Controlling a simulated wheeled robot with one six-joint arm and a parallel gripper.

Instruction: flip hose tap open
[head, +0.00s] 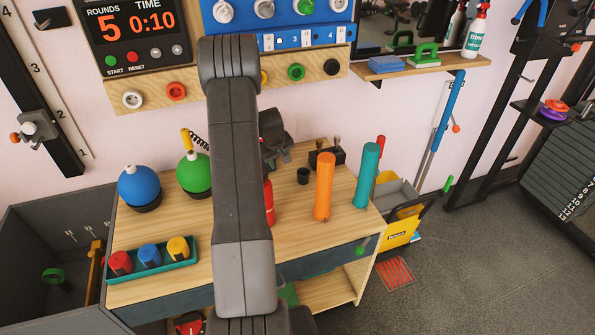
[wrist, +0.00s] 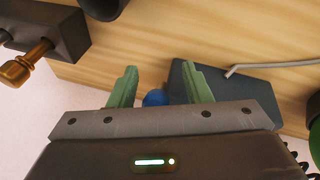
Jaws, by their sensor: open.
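My gripper (wrist: 157,68) is open, its two green fingers apart, above the back of the wooden workbench (wrist: 210,30). A small blue ball (wrist: 154,98) shows between the fingers, beside a dark grey flat block (wrist: 190,82) with a thin metal rod (wrist: 262,66). I cannot tell whether it touches a finger. A dark block (wrist: 62,30) with a brass knob (wrist: 22,68) is left in the wrist view; in the head view a dark block (head: 328,158) with brass-coloured levers stands at the bench's back. No hose tap is clearly recognisable. My arm hides the bench middle.
A blue ball (head: 139,186) and a green ball (head: 193,174) stand at left. An orange cylinder (head: 324,187) and a teal cylinder (head: 367,175) stand at right. A black cup (head: 303,176) and red bottle (head: 268,203) are near my arm. The bench front right is clear.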

